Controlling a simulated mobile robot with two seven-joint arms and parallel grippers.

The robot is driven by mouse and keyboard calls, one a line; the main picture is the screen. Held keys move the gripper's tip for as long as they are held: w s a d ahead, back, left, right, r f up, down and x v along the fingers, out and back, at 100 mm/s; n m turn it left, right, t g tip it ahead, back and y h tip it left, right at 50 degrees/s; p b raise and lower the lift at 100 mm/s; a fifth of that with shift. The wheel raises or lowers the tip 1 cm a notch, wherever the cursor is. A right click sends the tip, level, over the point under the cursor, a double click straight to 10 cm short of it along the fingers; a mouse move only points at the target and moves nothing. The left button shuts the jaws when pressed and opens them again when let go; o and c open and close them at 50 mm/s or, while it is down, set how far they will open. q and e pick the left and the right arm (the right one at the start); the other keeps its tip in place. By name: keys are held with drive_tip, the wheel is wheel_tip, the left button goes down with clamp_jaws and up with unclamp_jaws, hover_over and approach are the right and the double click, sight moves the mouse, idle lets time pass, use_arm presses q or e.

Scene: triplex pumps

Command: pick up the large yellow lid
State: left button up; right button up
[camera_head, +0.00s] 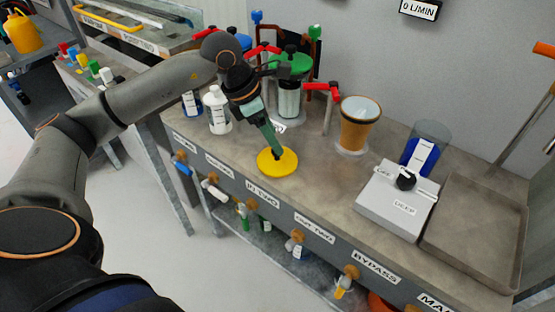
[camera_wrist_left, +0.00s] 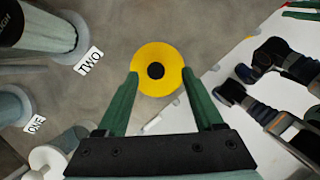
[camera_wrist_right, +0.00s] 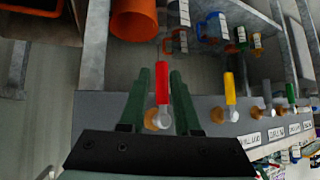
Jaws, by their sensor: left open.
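The large yellow lid (camera_head: 277,161) is a flat round disc with a black knob at its centre. It lies on the grey bench top near the front edge. My left gripper (camera_head: 276,152) points down over it. In the left wrist view the lid (camera_wrist_left: 170,80) sits ahead between the two open green fingers (camera_wrist_left: 160,85), with the black knob midway between them. I cannot tell whether the fingers touch the lid. My right gripper (camera_wrist_right: 162,75) has its green fingers apart and points at a red-handled valve (camera_wrist_right: 162,85) on a panel, away from the lid.
A white scale-like box (camera_head: 390,205) and a grey tray (camera_head: 478,225) are to the right. Labelled valves (camera_head: 300,237) line the bench front.

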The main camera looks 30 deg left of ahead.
use_arm(q)
drive_tip(key=x, duration=0.3)
drive_tip(key=a+x, duration=0.1)
drive_tip(key=x, duration=0.1)
drive_tip(key=shift+w+d+f, duration=0.1)
drive_tip(key=shift+w+f, duration=0.05)
drive_tip(key=shift+f, duration=0.25)
drive_tip(key=shift+c, duration=0.4)
clamp_jaws()
